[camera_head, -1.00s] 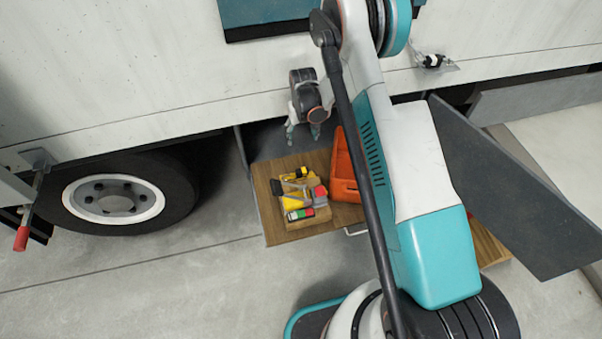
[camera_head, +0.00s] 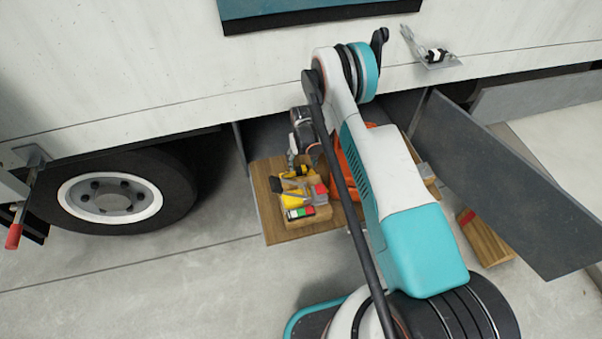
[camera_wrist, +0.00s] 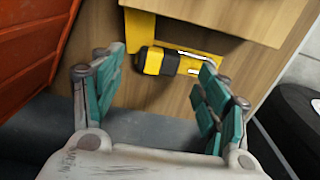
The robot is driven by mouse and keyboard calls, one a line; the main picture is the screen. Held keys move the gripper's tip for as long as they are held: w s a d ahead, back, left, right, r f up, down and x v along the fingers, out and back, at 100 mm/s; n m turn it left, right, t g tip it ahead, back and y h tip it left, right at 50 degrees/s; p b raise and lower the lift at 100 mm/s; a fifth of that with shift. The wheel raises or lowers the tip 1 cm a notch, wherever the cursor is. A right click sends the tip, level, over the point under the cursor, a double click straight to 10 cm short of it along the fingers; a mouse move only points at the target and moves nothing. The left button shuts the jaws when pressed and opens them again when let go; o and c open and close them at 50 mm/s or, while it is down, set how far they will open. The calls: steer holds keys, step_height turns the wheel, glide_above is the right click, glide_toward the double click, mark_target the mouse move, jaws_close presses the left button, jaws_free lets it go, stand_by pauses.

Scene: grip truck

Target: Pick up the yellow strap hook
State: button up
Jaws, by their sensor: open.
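My gripper (camera_wrist: 158,82) is open in the wrist view, with teal finger pads wide apart. Beyond and between the fingertips lies a yellow and black handle (camera_wrist: 158,62) with a thin metal rod, apart from both fingers. Behind it is a flat yellow piece (camera_wrist: 185,36). I cannot tell which of these is the strap hook. In the head view, yellow items (camera_head: 293,199) lie in a small wooden box on the wooden shelf (camera_head: 272,228). My gripper (camera_head: 308,164) is just behind that box, its fingers mostly hidden.
An orange case (camera_head: 350,180) stands right of the box, partly behind my arm; it also shows in the wrist view (camera_wrist: 30,50). A red, white and green item (camera_head: 300,213) lies at the box's front. The truck wall (camera_head: 130,60) rises behind the shelf. A grey panel (camera_head: 500,190) slants at right.

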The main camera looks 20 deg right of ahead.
mark_target(302, 168)
steer(key=shift+w+f+b, duration=0.15)
steer(key=shift+f+b, duration=1.3)
steer(key=shift+f, duration=1.25)
steer(key=shift+r, duration=0.1)
steer(key=shift+c, duration=0.5)
steer(key=c, duration=1.1)
